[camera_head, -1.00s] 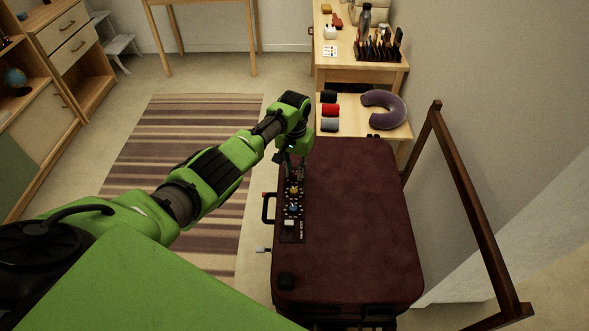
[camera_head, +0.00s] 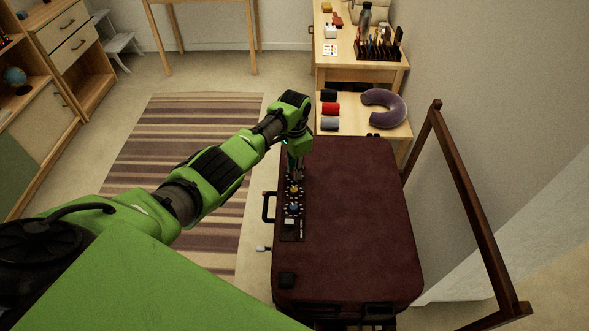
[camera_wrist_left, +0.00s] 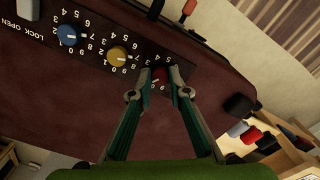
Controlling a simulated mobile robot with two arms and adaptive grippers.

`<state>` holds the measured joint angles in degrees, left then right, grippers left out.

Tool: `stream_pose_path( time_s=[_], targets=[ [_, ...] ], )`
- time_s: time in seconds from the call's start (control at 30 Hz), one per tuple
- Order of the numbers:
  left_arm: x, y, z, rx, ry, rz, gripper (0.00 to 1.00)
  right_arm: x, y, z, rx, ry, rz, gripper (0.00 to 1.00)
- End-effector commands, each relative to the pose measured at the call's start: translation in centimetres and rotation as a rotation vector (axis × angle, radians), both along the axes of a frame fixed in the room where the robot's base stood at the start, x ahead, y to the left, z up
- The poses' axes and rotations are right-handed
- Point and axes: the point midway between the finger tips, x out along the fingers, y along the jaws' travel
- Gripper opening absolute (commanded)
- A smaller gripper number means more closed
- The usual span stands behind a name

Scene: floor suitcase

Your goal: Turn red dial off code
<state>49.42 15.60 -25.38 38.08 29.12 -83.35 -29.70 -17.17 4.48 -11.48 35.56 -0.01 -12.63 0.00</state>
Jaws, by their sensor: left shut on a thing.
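The dark red suitcase (camera_head: 350,220) lies flat, with a black lock panel (camera_head: 291,235) along its left edge. In the left wrist view the red dial (camera_wrist_left: 158,76) sits at the panel's end, between the fingertips of my left gripper (camera_wrist_left: 159,80). The gripper is shut on the red dial, whose markings are mostly hidden by the fingers. The yellow dial (camera_wrist_left: 117,57) and the blue dial (camera_wrist_left: 68,35) stand beside it, with numbers around them. "LOCK OPEN" is printed near a pale slider (camera_wrist_left: 28,9). My right gripper is not in view.
The suitcase's black handle (camera_head: 267,207) sticks out at its left side. Behind it, a low wooden shelf holds rolled cloths (camera_head: 330,109) and a purple neck pillow (camera_head: 385,109). A dark wooden frame (camera_head: 465,200) stands on the right. A striped rug (camera_head: 190,150) lies left.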

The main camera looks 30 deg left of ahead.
Motion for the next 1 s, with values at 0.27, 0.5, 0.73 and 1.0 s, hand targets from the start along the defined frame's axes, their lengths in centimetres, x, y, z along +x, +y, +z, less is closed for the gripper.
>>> stream_pose_path(
  time_s=[0.27, 0.5, 0.73, 1.0],
  targets=[
    [0.15, -0.05, 0.12, 0.0, -0.004, -0.011, 0.0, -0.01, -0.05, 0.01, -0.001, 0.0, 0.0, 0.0],
    [0.16, -0.05, 0.12, 0.0, -0.004, -0.01, 0.3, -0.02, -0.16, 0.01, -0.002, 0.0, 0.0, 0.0],
    [0.07, -0.03, 0.06, 0.0, -0.002, -0.01, 0.34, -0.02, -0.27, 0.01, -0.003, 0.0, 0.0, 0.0],
    [0.13, 0.01, 1.02, -0.001, -0.003, -0.01, 0.34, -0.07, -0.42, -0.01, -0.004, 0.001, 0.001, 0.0]
  ],
)
